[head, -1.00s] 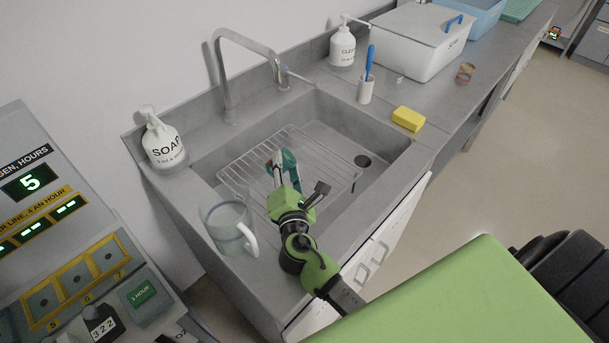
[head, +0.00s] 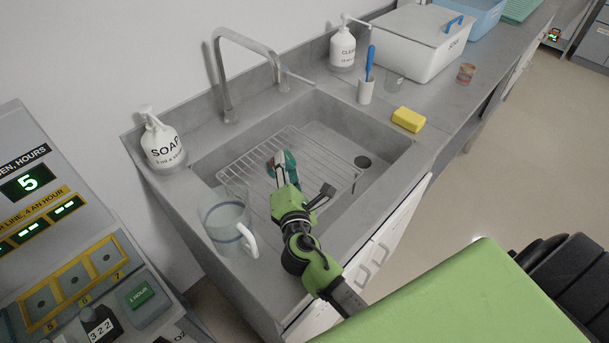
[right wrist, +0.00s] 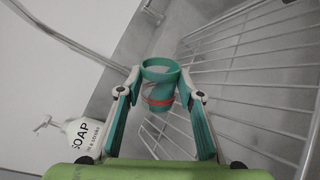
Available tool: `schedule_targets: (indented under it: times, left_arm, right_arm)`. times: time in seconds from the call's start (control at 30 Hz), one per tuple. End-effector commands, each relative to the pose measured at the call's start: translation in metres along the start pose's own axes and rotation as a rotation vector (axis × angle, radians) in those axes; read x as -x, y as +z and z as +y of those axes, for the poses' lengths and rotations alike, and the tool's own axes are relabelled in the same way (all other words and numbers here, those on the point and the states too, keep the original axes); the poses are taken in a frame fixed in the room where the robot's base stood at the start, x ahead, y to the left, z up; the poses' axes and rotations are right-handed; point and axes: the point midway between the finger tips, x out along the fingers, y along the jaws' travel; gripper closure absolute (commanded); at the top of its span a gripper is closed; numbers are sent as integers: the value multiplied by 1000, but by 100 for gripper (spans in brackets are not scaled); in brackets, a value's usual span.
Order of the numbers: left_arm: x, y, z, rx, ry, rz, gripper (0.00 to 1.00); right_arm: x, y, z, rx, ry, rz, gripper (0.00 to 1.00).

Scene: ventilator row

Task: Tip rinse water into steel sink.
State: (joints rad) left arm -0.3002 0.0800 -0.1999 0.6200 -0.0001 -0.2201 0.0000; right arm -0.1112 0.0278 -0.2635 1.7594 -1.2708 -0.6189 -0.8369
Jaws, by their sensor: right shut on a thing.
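The steel sink (head: 325,133) is set in the grey counter, with a wire rack over much of its floor and a dark drain at the right. My right gripper (head: 282,165) is low over the rack, inside the sink outline. It is shut on a small teal cup (right wrist: 160,68) with a red band. In the right wrist view the cup sits between the two fingertips of the gripper (right wrist: 160,82), its round rim showing. I cannot make out any water in it, and its tilt is unclear. My left gripper is not in view.
A clear jug (head: 226,225) with a white handle stands on the near left ledge, close to my right arm. A soap bottle (head: 163,143), faucet (head: 222,85), yellow sponge (head: 408,119) and brush holder (head: 365,92) surround the sink. A white lidded bin (head: 415,45) stands behind.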

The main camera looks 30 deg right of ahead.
Motion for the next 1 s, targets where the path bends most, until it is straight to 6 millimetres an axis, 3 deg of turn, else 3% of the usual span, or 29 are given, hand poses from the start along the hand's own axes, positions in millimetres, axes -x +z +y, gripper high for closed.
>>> schedule_targets:
  times: [1.0]
  left_arm:
    - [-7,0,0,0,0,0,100]
  right_arm:
    - [0,1,-2,-118,1,16,85]
